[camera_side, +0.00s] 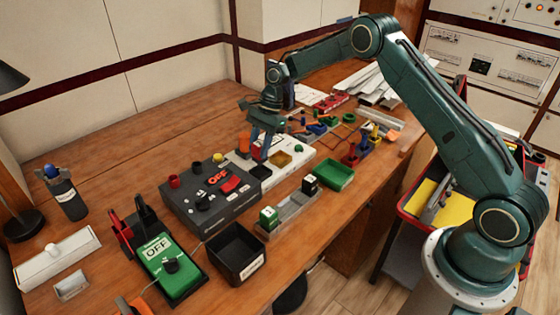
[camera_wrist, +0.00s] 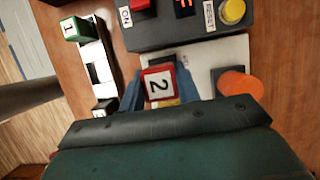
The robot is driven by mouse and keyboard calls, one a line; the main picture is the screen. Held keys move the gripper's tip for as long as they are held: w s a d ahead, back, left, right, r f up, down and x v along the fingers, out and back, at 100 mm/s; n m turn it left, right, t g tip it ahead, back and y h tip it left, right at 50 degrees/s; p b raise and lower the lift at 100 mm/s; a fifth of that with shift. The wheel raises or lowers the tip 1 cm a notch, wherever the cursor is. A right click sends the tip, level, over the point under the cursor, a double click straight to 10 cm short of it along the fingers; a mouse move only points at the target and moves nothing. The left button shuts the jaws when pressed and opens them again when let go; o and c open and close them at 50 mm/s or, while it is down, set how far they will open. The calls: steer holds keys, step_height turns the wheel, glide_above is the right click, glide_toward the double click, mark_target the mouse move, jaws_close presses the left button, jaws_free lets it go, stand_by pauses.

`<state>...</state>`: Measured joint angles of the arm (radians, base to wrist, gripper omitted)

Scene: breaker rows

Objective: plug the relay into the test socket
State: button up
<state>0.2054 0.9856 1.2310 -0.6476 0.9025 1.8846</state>
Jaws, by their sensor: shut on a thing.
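My gripper (camera_wrist: 158,90) has its blue fingers shut on a red-rimmed relay with a white top marked 2 (camera_wrist: 158,83). In the side view my gripper (camera_side: 262,148) points down over the white board (camera_side: 300,154), where the fingers mostly hide the relay. The board carries a dark square recess (camera_side: 259,170) and an ochre one (camera_side: 280,159); I cannot tell which is the test socket. A strip of yellow shows beside the relay in the wrist view. Whether the relay touches the board is hidden.
A grey rack (camera_side: 290,210) holds a green block marked 1 (camera_side: 268,216) and a black block (camera_side: 310,184). A dark control box (camera_side: 210,195) stands close left of the board. An orange knob (camera_wrist: 240,85) stands near my gripper. A green tray (camera_side: 337,177) and black bin (camera_side: 232,257) are nearby.

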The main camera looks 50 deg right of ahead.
mark_target(260, 160)
steer(key=shift+f, duration=0.45)
steer(key=shift+f, duration=2.15)
steer(key=shift+f, duration=0.15)
steer(key=o, duration=1)
steer(key=v, duration=1.2)
